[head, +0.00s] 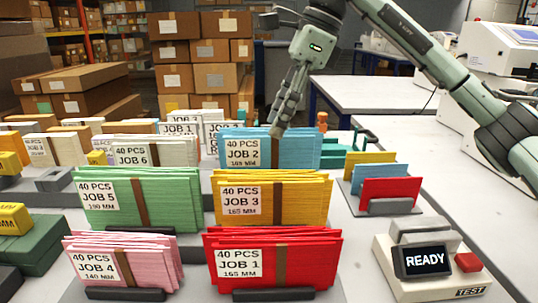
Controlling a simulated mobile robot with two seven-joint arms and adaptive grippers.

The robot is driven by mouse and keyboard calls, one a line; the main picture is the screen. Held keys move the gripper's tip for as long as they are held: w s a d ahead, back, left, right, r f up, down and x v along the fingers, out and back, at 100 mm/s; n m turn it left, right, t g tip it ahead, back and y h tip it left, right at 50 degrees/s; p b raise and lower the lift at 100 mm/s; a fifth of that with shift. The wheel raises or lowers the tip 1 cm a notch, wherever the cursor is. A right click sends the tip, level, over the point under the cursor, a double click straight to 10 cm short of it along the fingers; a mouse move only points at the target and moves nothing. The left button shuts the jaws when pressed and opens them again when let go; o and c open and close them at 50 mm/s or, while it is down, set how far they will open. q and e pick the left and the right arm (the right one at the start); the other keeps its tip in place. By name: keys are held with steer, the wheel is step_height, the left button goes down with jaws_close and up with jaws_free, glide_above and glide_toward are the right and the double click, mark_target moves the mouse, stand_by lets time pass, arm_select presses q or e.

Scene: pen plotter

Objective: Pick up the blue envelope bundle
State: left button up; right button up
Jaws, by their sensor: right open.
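The lower part of the blue bundle is hidden behind the yellow bundle (305,200). My left gripper is not in view.
Green (175,195), red (310,262), pink (150,262) and white (178,152) bundles stand close around in holders. A small rack (390,207) of coloured envelopes stands right. A tester (425,285) reading "READY" is front right. Bare table (450,215) lies at the right.

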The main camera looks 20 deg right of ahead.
mark_target(269, 138)
steer(key=x, duration=0.5)
steer(key=shift+w+d+f, duration=0.1)
steer(key=shift+w+d, duration=0.05)
steer(key=shift+w, duration=0.2)
steer(key=shift+c, duration=0.5)
jaws_close()
